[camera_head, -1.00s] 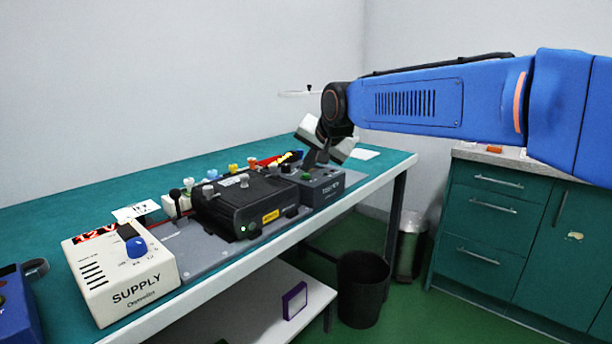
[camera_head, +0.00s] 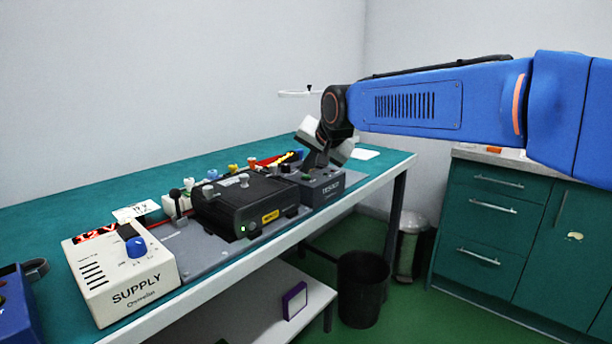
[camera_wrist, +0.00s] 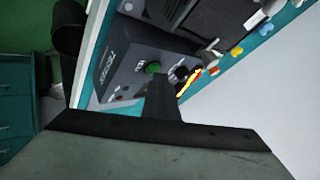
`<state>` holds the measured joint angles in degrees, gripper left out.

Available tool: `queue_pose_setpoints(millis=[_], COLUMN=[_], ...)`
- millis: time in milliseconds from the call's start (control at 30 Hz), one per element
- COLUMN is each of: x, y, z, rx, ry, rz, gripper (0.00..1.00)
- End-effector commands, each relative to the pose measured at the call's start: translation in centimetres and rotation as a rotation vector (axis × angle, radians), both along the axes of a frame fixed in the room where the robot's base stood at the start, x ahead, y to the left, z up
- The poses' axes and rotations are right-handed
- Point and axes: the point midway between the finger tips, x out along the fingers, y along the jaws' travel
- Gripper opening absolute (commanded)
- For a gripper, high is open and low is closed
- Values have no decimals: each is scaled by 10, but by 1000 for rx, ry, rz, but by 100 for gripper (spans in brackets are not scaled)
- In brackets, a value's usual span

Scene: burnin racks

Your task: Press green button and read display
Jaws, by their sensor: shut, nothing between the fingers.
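A dark grey tester box (camera_head: 325,190) sits at the far end of the grey plate on the bench. In the wrist view the tester box (camera_wrist: 122,68) is close and tilted, with a round green button (camera_wrist: 153,68) on its top. My gripper (camera_head: 314,163) points down over the tester box, its fingers shut and empty. In the wrist view the tips of my gripper (camera_wrist: 161,76) appear right beside the green button; I cannot tell whether they touch it. No readable display shows on the tester box.
A black device (camera_head: 245,205) with knobs stands left of the tester box. A white supply box (camera_head: 125,280) with a blue knob and red digits is at the near left. Coloured connectors line the back. A black bin (camera_head: 362,288) stands below the bench.

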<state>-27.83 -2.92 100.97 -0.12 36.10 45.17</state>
Motion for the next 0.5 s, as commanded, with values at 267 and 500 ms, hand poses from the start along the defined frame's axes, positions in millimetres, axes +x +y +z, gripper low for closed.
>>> queue_pose_setpoints(millis=[267,500], x=[0,0], y=[0,0], z=[11,16], rx=[0,0], ry=[0,0], rz=[0,0], gripper=[0,0])
